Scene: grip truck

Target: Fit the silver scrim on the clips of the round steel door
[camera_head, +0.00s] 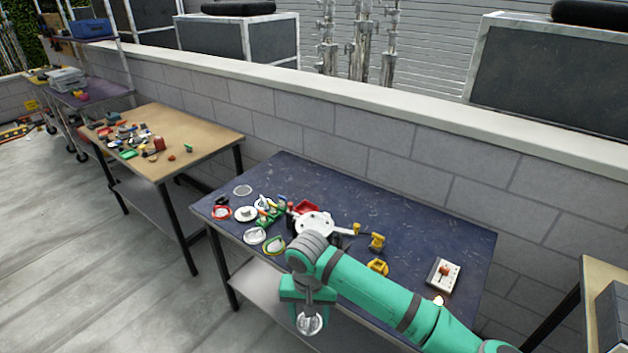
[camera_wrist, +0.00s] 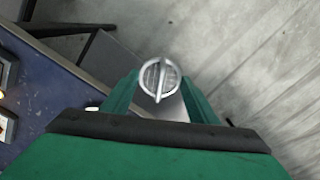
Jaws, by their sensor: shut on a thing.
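The silver scrim, a small round silver disc with a bar across its face, is in my gripper; it shows in the head view (camera_head: 309,324) and the wrist view (camera_wrist: 152,76). My gripper (camera_head: 309,308) is shut on it and holds it in front of the table's front edge, over the floor side. In the wrist view, my green fingers (camera_wrist: 160,98) flank the disc. The round steel door cannot be told apart surely among the round pieces on the blue table; a grey disc (camera_head: 243,190) lies at its back left, and a silver-white round piece (camera_head: 255,235) at its front left.
A wooden-topped table (camera_head: 200,130) with clutter stands left.

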